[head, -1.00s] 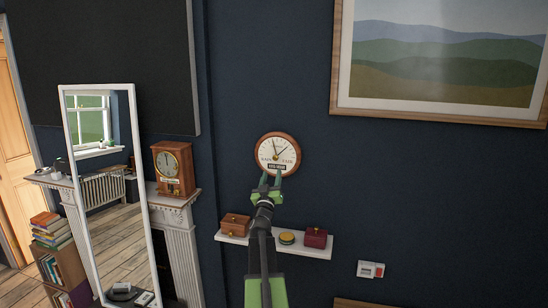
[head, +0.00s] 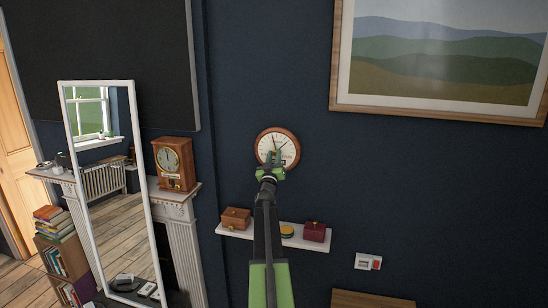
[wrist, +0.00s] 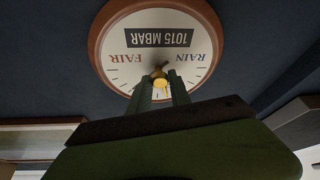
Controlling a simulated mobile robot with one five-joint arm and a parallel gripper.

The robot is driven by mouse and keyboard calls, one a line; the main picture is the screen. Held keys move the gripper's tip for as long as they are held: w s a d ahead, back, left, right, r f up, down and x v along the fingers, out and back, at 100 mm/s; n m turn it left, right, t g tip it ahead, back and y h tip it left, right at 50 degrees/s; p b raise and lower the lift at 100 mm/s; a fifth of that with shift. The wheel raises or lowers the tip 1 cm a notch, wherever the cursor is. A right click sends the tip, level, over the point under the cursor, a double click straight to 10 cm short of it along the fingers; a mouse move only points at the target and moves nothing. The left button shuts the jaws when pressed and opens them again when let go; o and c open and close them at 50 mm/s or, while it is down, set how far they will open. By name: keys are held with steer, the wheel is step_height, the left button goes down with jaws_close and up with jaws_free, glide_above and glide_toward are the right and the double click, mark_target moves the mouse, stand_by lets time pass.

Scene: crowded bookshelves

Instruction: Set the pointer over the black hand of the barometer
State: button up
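The round wooden-rimmed barometer (head: 296,142) hangs on the dark blue wall, with a white dial. Its dial shows upside down in the wrist view, with RAIN, FAIR and a dark 1015 MBAR label (wrist: 160,38). In the head view two thin hands (head: 279,143) reach up from the centre, one up-left and one up-right; I cannot tell their colours apart there. Contact is unclear.
A white shelf (head: 262,236) below the barometer carries a brown box, a yellow round tin and a dark red box. A mantel clock (head: 172,163) and a tall mirror (head: 112,190) stand to the left. A framed landscape (head: 440,55) hangs upper right.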

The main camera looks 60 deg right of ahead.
jaws_close()
steer(key=shift+a, duration=0.15)
steer(key=shift+r, duration=0.1)
stand_by(0.3)
steer(key=shift+m+g+h, duration=0.4)
steer(key=shift+m+g, duration=0.3)
steer(key=shift+m, duration=0.5)
steer(key=m+g, duration=0.1)
steer(key=m, duration=0.2)
steer(key=m+g, duration=0.2)
steer(key=m, duration=0.1)
steer(key=shift+w+h, duration=0.1)
steer(key=shift+h, duration=0.3)
steer(key=m+g+p, duration=0.1)
steer(key=m, duration=0.2)
steer(key=m+g, duration=0.2)
steer(key=shift+r+m+p, duration=0.1)
steer(key=shift+m+p, duration=0.25)
steer(key=shift+m, duration=0.05)
steer(key=shift+m+g+y+p, duration=0.4)
steer(key=shift+m+g, duration=0.1)
steer(key=shift+m, duration=1.1)
